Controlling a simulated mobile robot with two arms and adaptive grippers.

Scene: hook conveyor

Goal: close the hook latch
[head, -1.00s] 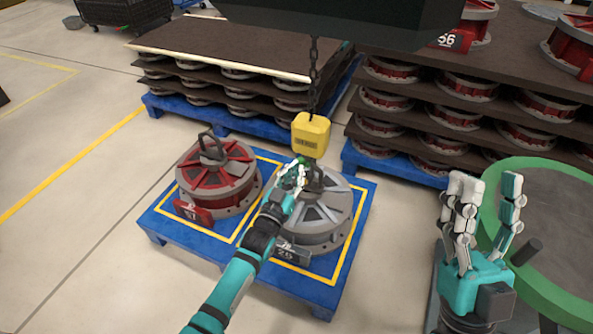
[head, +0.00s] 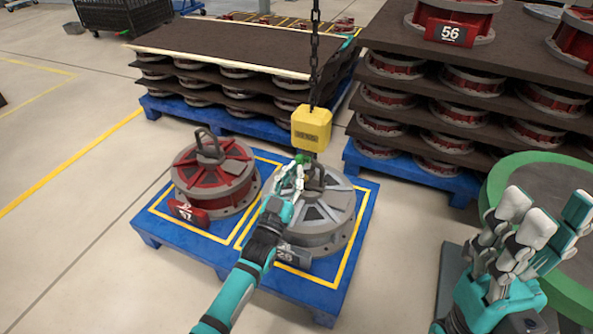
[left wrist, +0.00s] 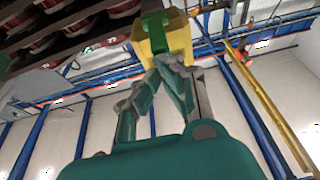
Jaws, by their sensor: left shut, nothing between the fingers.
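A yellow hook block (head: 311,130) hangs on a dark chain over the grey round part (head: 328,212) on the blue pallet. A small green piece (head: 303,159), which looks like the hook latch, shows just under the block. The hook itself is mostly hidden. My left gripper (head: 298,172) is shut and empty, its fingertips close beside the green piece; I cannot tell whether they touch. In the left wrist view, the shut fingertips (left wrist: 172,62) are in front of the yellow block (left wrist: 166,38). My right gripper (head: 547,212) is open and empty at the lower right.
A red round part (head: 213,175) with a handle stands left of the grey one on the blue pallet (head: 180,241). Stacked pallets of red parts (head: 450,80) stand behind. A green-rimmed round table (head: 497,172) is near my right gripper. Floor at left is clear.

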